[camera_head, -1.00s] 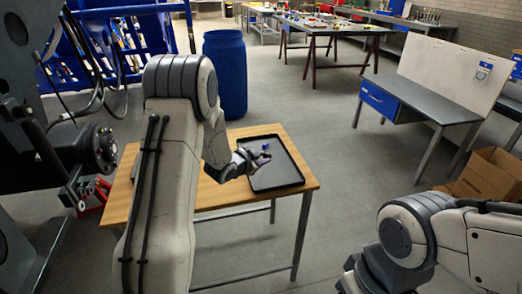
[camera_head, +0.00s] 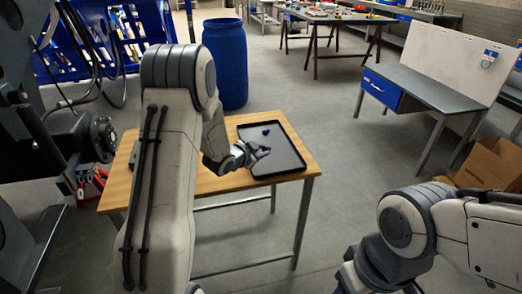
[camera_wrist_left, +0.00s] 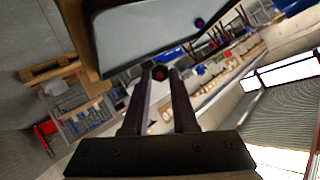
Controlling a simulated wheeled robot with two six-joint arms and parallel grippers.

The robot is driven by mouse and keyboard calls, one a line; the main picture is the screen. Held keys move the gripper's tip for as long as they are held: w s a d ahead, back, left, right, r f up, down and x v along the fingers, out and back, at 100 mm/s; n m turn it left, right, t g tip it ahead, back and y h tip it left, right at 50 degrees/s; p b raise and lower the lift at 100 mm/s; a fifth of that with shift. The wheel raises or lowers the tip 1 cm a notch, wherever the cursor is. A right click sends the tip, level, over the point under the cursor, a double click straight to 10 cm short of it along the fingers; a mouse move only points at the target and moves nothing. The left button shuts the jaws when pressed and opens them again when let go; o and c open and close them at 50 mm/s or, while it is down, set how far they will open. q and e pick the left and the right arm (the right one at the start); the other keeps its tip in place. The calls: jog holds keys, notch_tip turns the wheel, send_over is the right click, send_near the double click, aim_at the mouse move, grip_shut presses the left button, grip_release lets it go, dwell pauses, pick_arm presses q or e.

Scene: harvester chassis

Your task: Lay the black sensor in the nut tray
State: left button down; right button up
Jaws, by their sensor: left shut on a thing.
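My left gripper (camera_head: 262,153) is above the near part of the nut tray (camera_head: 277,175), a shallow tray with a dark rim on the wooden table. In the left wrist view its fingers (camera_wrist_left: 160,82) are shut on the black sensor (camera_wrist_left: 160,73), a small dark round piece with a red centre at the fingertips. The tray's pale floor (camera_wrist_left: 140,30) shows beyond it. In the head view the held sensor is too small to make out clearly. My right gripper is not in view.
A small blue piece (camera_head: 266,132) lies in the tray's far part. Red-handled tools (camera_head: 100,176) are at the wooden table's (camera_head: 150,190) left end. A blue barrel (camera_head: 226,65) stands behind the table. Dark machinery is at the left.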

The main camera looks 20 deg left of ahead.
aim_at(261, 171)
pick_arm(q)
jog(key=shift+f+b, duration=2.05)
jog(key=shift+f, duration=0.7)
jog(key=c, duration=0.6)
grip_release()
jog(key=v, duration=1)
jog(key=shift+s+r, duration=0.15)
